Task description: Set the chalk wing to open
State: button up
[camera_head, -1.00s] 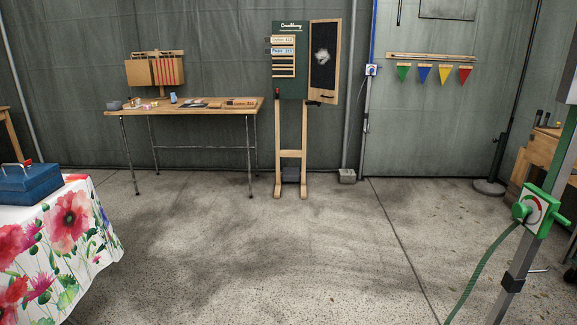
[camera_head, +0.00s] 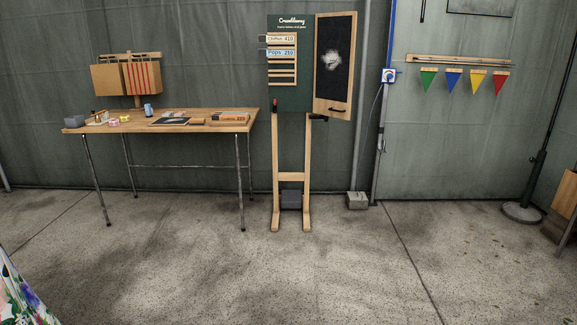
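The chalk wing (camera_head: 334,85) is a black chalkboard panel in a light wood frame, with a white smudge in its middle. It joins the right side of a green menu board (camera_head: 290,97) on a wooden stand (camera_head: 276,178). The wing looks angled to the board; its exact swing angle is hard to tell. A dark fitting (camera_head: 318,118) shows at the board's lower right. The board holds name and price strips. My gripper is not in view.
A wooden table (camera_head: 190,113) with small items stands left of the board. A grey block (camera_head: 357,200) is on the floor to the right of the stand. A flowered cloth (camera_head: 18,300) shows at the lower left. The floor (camera_head: 250,285) in front of the stand is clear.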

aim_at(334, 42)
jog(key=i, duration=0.8)
jog(key=i+z, duration=0.1)
jog(key=i, duration=0.75)
jog(key=i+j, duration=0.15)
jog(key=i, duration=0.65)
jog(key=i+j+z, duration=0.1)
jog(key=i, duration=0.7)
